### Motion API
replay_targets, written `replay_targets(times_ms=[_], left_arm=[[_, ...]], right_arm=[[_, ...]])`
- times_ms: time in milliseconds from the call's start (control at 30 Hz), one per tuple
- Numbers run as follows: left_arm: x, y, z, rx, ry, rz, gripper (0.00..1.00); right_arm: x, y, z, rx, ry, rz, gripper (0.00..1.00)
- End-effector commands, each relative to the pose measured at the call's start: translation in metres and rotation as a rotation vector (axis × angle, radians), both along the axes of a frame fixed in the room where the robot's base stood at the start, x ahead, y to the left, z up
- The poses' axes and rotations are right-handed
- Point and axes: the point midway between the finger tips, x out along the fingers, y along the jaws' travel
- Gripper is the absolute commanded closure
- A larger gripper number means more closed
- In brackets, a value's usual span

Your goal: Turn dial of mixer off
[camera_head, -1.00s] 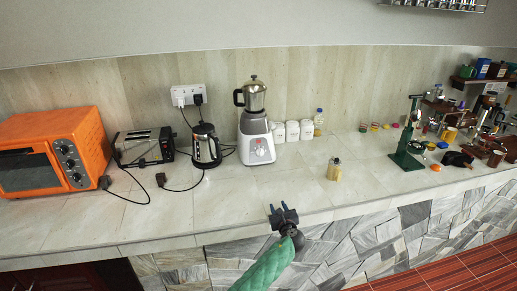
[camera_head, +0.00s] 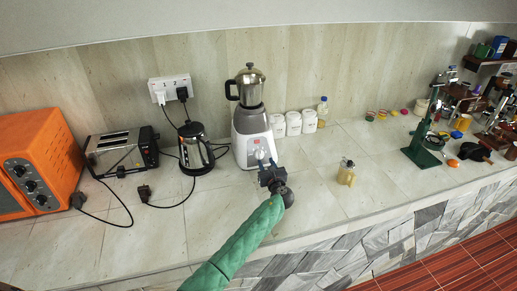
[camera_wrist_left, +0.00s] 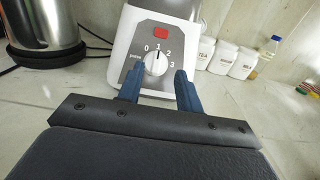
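The mixer (camera_head: 251,130) stands upright on the counter, with a white base and a steel jug on top. Its dial (camera_wrist_left: 155,62) is a white round knob on the front, with marks 0, 1, 2, 3 and "pulse" around it and a red button above. The knob's ridge appears to point near 1. My left gripper (camera_head: 266,168) is just in front of the mixer. In the left wrist view its two blue fingers (camera_wrist_left: 157,84) are apart, one on each side of the dial in the picture, with nothing between them. Contact with the dial cannot be told. My right gripper is not in view.
A kettle (camera_head: 195,148), a toaster (camera_head: 122,150) and an orange oven (camera_head: 38,163) stand to the left, with cords on the counter. White canisters (camera_head: 293,123) stand right of the mixer. A small bottle (camera_head: 346,174) stands alone near the front. Counter between is clear.

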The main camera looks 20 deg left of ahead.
Motion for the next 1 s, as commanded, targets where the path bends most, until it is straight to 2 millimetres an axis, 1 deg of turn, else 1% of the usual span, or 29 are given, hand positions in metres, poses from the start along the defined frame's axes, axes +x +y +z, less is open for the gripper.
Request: replay_targets(times_ms=[100, 300, 500, 700, 933, 967, 1000], left_arm=[[0.011, 0.008, 0.004, 0.002, 0.0, 0.002, 0.65], [0.036, 0.025, 0.005, 0.001, 0.001, 0.002, 0.65], [0.054, 0.037, 0.003, 0.001, 0.0, 0.001, 0.65], [0.061, 0.042, 0.0, -0.001, 0.001, 0.001, 0.65], [0.061, 0.042, 0.0, -0.001, -0.001, 0.001, 0.65], [0.061, 0.042, 0.0, -0.001, -0.001, 0.001, 0.67], [0.061, 0.042, 0.0, -0.001, -0.001, 0.001, 0.74]], right_arm=[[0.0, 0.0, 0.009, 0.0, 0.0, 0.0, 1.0], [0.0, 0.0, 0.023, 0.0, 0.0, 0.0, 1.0], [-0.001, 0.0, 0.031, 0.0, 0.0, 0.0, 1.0], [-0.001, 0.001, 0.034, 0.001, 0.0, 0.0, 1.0], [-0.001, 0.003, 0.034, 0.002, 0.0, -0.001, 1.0], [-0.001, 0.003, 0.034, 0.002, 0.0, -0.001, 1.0], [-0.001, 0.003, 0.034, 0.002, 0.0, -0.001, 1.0]])
